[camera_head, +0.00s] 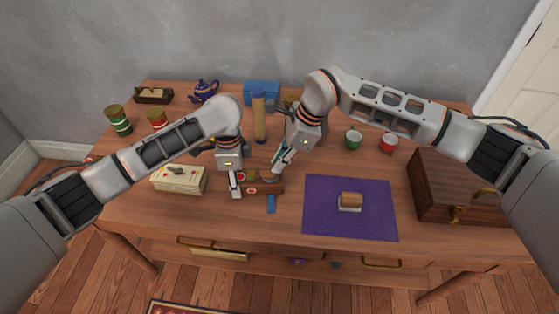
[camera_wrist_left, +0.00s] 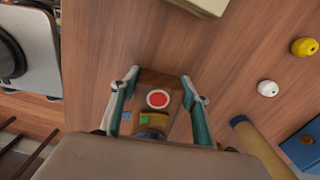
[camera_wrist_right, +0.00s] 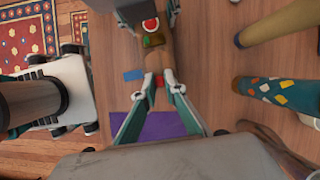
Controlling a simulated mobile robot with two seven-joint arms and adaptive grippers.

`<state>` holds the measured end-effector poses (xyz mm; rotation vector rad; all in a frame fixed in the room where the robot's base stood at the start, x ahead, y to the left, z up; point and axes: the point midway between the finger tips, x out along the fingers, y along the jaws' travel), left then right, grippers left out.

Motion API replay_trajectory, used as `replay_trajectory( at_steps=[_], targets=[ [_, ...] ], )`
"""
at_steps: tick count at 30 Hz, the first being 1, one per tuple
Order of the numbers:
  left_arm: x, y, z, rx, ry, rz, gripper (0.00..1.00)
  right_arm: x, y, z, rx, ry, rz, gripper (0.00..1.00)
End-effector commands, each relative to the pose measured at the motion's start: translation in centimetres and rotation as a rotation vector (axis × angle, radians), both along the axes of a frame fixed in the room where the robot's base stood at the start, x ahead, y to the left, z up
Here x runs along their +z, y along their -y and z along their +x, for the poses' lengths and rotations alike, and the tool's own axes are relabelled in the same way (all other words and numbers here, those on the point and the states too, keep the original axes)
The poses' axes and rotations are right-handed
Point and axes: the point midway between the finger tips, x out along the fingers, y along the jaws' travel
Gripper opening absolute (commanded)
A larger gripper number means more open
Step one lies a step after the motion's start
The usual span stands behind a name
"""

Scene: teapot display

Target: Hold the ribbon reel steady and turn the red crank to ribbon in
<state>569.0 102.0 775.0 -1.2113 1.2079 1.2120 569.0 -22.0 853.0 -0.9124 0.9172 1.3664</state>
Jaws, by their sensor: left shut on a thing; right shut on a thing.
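The ribbon reel is a small wooden piece (camera_head: 264,190) on the table, just left of the purple mat. In the left wrist view its wooden body (camera_wrist_left: 158,80) carries a red round face (camera_wrist_left: 158,99) with a yellowish part below. My left gripper (camera_head: 238,186) is shut on the reel, one finger on each side. My right gripper (camera_head: 272,177) comes down from the upper right and is shut on the red crank (camera_wrist_right: 159,81) at the reel's other end. Fingertips hide most of the crank. The reel also shows in the right wrist view (camera_wrist_right: 153,57).
A purple mat (camera_head: 325,225) with a small block (camera_head: 350,200) lies to the right. A cream box (camera_head: 178,181) stands to the left. A tall tan cylinder (camera_head: 259,120) and a blue box (camera_head: 262,92) stand behind. A blue piece (camera_head: 271,204) lies in front of the reel.

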Motion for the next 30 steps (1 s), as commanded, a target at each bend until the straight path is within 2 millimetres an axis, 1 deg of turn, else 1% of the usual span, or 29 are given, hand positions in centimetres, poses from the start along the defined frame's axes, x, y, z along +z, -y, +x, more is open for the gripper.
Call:
replay_trajectory(
  at_steps=[5,11,30],
  targets=[
    [0.0,0.0,0.0,0.000,0.001,0.000,0.14,0.0,0.1,-0.1,-0.043,0.003,-0.003,0.00],
    [0.0,0.0,0.0,0.000,0.001,0.000,0.14,0.0,0.0,-0.4,-0.160,0.004,-0.002,0.00],
    [0.0,0.0,0.0,0.001,0.001,0.001,0.14,0.0,-0.8,-1.9,-0.752,0.002,-0.003,0.00]
  ],
)
